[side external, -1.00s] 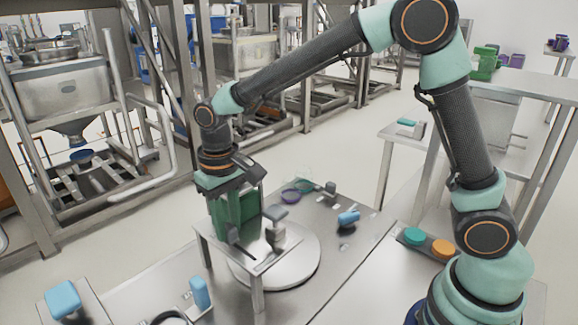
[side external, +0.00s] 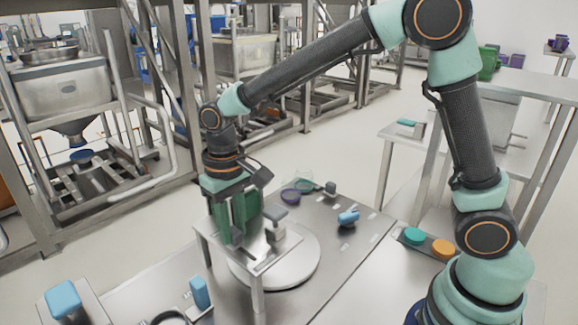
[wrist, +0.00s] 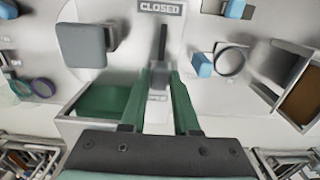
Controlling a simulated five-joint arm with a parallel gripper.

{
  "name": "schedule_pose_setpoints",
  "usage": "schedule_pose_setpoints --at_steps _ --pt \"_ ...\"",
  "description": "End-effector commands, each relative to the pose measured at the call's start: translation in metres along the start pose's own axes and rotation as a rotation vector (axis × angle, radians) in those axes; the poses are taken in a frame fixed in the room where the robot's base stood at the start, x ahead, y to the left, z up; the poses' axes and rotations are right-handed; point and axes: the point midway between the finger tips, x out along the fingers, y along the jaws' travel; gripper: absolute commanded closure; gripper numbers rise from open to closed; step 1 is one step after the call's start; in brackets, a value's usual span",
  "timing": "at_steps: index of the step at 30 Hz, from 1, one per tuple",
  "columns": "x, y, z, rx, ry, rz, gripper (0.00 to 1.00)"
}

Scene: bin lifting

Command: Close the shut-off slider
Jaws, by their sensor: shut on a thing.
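The shut-off slider's dark grey knob (wrist: 171,72) is between the two green fingertips of my gripper (wrist: 165,78). The fingers are shut on it and hide part of it. A dark slot (wrist: 162,42) runs from the knob towards a plate marked CLOSED (wrist: 160,7). A second label, partly hidden between the fingers, seems to read OPEN (wrist: 157,98). The knob is at the OPEN end of the slot. In the side view my gripper (side external: 236,228) points down onto the steel stand (side external: 258,264), with the small knob at its tips.
A grey-topped block (wrist: 86,45) stands beside the slot. A green bin (wrist: 105,101) is close to my fingers. A round pale disc (side external: 300,262) lies under the stand. A blue object (side external: 348,217) and a purple ring (side external: 290,195) are on the table to the right and behind.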

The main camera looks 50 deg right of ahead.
Motion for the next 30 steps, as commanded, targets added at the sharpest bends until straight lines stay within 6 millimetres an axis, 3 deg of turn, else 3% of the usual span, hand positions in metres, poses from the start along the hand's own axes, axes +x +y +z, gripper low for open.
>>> schedule_pose_setpoints --at_steps 8,19,20,21,22,30 --pt "-0.002 0.000 0.035 0.000 0.003 -0.001 1.00" --pt "-0.001 0.000 0.041 -0.001 -0.002 0.001 1.00" --pt "-0.001 0.000 0.041 -0.001 -0.002 0.001 0.63" --pt "-0.001 0.000 0.041 -0.001 -0.003 0.001 0.48" --pt "-0.001 0.000 0.041 -0.001 -0.002 0.001 0.40" --pt "-0.001 0.000 0.040 0.000 0.000 0.000 0.40"
